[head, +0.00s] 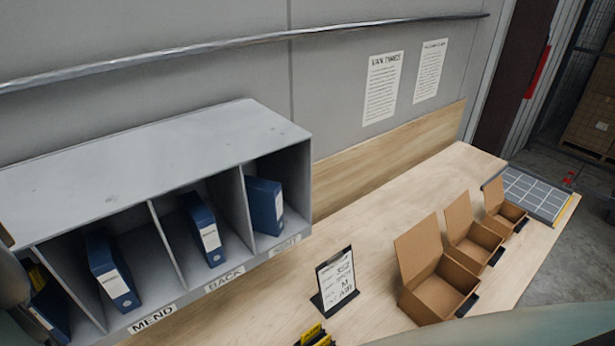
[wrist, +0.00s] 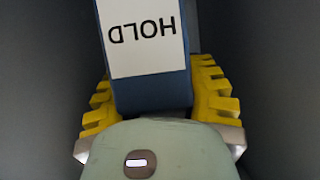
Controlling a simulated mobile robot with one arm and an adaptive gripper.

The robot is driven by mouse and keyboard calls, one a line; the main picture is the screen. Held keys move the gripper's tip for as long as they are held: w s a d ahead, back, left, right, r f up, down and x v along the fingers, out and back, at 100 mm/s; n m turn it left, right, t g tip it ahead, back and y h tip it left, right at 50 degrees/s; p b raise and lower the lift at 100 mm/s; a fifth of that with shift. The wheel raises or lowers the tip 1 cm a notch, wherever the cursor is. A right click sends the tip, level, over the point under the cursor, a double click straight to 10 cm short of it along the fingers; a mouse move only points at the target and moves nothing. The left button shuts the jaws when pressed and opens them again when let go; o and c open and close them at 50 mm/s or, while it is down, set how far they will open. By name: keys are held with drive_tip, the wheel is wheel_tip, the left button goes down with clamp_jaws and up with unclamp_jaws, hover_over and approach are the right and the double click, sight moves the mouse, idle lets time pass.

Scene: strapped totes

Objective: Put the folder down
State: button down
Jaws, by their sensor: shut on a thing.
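The folder (wrist: 150,95) is blue with a white label that reads HOLD, upside down in the wrist view. My gripper (wrist: 155,90) is shut on it, with a yellow ribbed finger on each side. In the head view the held folder (head: 52,308) is at the lower left, inside the leftmost visible compartment of the grey shelf unit (head: 150,150). Dark grey walls show on both sides of it in the wrist view. My arm hides part of this compartment and any label on it. I cannot tell whether the folder touches the compartment floor.
Other blue folders stand in the compartments to the right: one (head: 112,270) above MEND, one (head: 204,230) above BACK, and one (head: 265,205) at the right end. A clipboard sign (head: 336,280) and open cardboard boxes (head: 437,275) stand on the wooden bench (head: 385,215).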

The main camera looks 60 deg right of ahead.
drive_tip(key=c, duration=0.6)
unclamp_jaws()
drive_tip(key=shift+a+r, duration=0.1)
drive_tip(key=shift+s+a+r, duration=0.1)
drive_tip(key=shift+s, duration=0.1)
drive_tip(key=b+v, duration=0.3)
drive_tip(key=shift+s+a, duration=0.15)
drive_tip(key=shift+s, duration=0.2)
drive_tip(key=shift+p+v, duration=1.9)
drive_tip(key=shift+v, duration=2.05)
drive_tip(key=shift+r, duration=0.1)
